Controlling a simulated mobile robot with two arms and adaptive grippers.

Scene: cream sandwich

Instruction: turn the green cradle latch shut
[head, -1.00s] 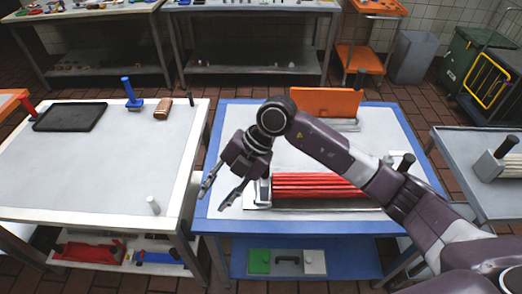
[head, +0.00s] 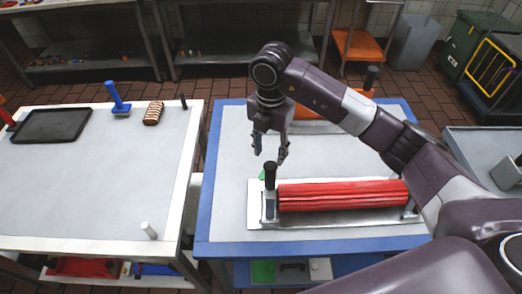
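A small green piece (head: 262,175), probably the cradle latch, shows behind an upright black knob (head: 270,172) at the left end of the cradle. The knob partly hides it, so I cannot tell its angle. The cradle's light metal base (head: 310,221) lies on the blue-edged table and holds a long red ribbed roller (head: 340,195). My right gripper (head: 270,155) points down just above and behind the knob, its two fingers spread and nothing visible between them. I cannot tell whether a finger touches the latch. My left gripper is not in view.
An orange part (head: 315,113) stands behind my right arm at the table's back. The left table holds a black tray (head: 50,125), a blue-handled tool (head: 117,100), a brown striped bar (head: 153,113) and a white cylinder (head: 149,230). The blue-edged table's left side (head: 230,205) is clear.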

